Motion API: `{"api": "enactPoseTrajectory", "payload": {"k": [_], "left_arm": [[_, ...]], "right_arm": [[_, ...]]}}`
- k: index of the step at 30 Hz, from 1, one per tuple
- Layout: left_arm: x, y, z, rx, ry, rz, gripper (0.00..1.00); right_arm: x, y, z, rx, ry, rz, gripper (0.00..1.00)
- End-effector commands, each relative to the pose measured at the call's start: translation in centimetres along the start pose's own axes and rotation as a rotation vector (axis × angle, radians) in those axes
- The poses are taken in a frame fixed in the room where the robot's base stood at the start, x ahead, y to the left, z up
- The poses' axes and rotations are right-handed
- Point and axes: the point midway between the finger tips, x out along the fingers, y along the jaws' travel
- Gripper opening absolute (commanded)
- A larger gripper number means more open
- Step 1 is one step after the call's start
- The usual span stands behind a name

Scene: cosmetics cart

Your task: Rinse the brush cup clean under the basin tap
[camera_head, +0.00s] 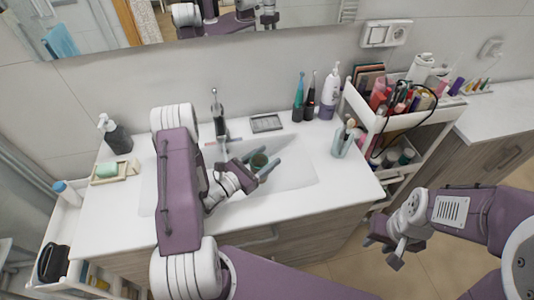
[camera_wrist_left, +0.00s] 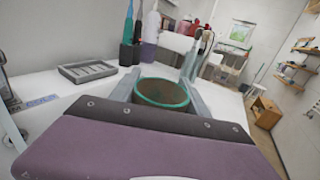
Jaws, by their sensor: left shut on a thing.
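The brush cup (camera_head: 259,161) is small with a green rim, held over the white basin (camera_head: 297,172). In the left wrist view the cup (camera_wrist_left: 162,93) shows its open mouth, brownish inside. My left gripper (camera_head: 262,166) is shut on it, with a finger on either side. The tap (camera_head: 216,112) stands at the back of the basin, left of the cup; whether water runs I cannot tell. My right gripper (camera_head: 384,248) is empty and open, in front of the counter at the right. My left arm hides part of the basin.
A tumbler with brushes (camera_head: 341,144) stands on the counter right of the basin. Bottles and toothbrushes (camera_head: 304,99) and a grey soap dish (camera_head: 266,123) are behind. A dark dispenser (camera_head: 116,137) stands left. A crowded cosmetics cart (camera_head: 383,118) is at the right.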

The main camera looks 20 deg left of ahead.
Motion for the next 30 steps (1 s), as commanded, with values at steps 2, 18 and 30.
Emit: {"api": "enactPoseTrajectory", "payload": {"k": [2,18,30], "left_arm": [[-0.1,0.7,-0.5,0.001,-0.002,0.003,0.10],[-0.9,7.2,-4.3,0.003,-0.001,0.002,0.10],[-1.1,8.9,-4.9,0.000,0.000,0.001,0.10]], "right_arm": [[0.5,0.0,0.1,0.000,0.000,0.000,0.36],[4.0,0.1,0.4,0.000,0.000,0.000,0.36],[4.7,0.1,0.5,0.000,0.000,0.000,0.36]]}}
